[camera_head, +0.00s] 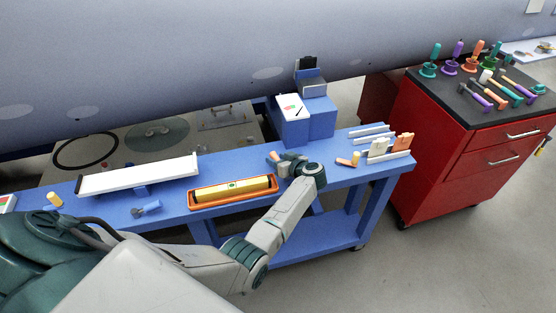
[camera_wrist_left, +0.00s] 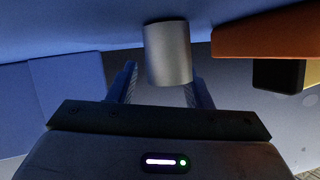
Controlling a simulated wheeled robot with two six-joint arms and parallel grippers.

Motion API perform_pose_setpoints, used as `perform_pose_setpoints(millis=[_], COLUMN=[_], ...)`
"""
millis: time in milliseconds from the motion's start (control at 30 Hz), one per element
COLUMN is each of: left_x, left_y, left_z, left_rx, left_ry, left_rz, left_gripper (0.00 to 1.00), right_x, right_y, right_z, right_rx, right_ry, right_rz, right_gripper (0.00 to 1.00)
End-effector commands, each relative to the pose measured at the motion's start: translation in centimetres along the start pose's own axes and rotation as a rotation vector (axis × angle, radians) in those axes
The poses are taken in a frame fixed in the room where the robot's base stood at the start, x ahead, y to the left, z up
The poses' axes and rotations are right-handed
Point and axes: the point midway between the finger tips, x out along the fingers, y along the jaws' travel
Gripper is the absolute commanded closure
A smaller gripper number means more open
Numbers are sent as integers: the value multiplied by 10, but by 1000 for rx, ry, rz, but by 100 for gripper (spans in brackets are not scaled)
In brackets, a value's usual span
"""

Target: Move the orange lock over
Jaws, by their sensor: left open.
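My left gripper (camera_head: 283,160) is open, low over the blue bench just beyond the right end of the orange tray. A small orange piece (camera_head: 272,157), possibly the orange lock, shows at its fingertips, partly hidden by the gripper. In the left wrist view a grey cylinder (camera_wrist_left: 168,54) appears between the two open fingers (camera_wrist_left: 163,82), with gaps at its sides. I cannot tell whether it belongs to the orange piece. Another small orange piece with a yellow end (camera_head: 346,161) lies to the right on the bench. My right gripper is not in view.
An orange tray (camera_head: 205,204) holds a yellow level. A white board (camera_head: 140,174) lies left of it; a blue stand (camera_head: 320,120) rises behind my gripper. Pale strips and an orange block (camera_head: 404,141) sit at the bench's right end. A red tool cabinet (camera_head: 445,150) stands beyond.

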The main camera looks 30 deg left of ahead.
Motion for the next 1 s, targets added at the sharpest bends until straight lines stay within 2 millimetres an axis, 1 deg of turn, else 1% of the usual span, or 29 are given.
perform_pose_setpoints(millis=[167, 400, 500, 600, 733, 967, 1000], left_x=[-23, -72, -88, -99, -106, -107, -107], left_y=[1, 1, 1, 1, 0, 0, 0], left_z=[2, 4, 3, 2, 1, 1, 1], left_rx=[-2, -2, -1, -2, 0, 1, 1], left_ry=[-1, -4, -3, -2, -1, -1, -1], left_rz=[2, 3, 2, 1, -1, -1, -1], left_gripper=[55, 55, 55, 55, 55, 55, 59], right_x=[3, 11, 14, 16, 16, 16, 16], right_y=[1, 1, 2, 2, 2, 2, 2], right_z=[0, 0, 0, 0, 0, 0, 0], right_rx=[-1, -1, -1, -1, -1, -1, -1], right_ry=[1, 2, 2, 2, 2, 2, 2], right_rz=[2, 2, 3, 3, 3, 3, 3], right_gripper=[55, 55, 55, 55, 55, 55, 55])
